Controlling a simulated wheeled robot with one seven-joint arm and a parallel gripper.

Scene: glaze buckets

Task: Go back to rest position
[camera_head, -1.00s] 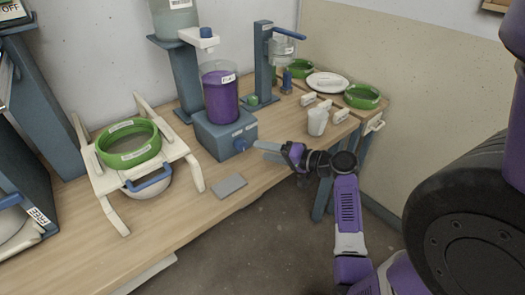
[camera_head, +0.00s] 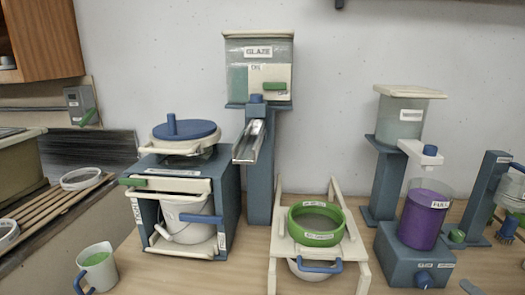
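A small pale grey tip (camera_head: 470,287) shows at the bottom edge, right of the blue knob (camera_head: 425,280) on the mixer's blue base. It looks like the end of my gripper, but too little shows to be sure or to tell whether it is open. The rest of my arm is out of view. The mixer (camera_head: 427,220) holds a clear jar with purple content on its base.
A green-ringed sieve on a cream stand (camera_head: 317,222) is left of the mixer. A blue cabinet holds a white bucket (camera_head: 188,219). A glaze dispenser (camera_head: 259,75) rises behind. A cup of green liquid (camera_head: 97,267) stands front left. Slatted rack (camera_head: 50,212) far left.

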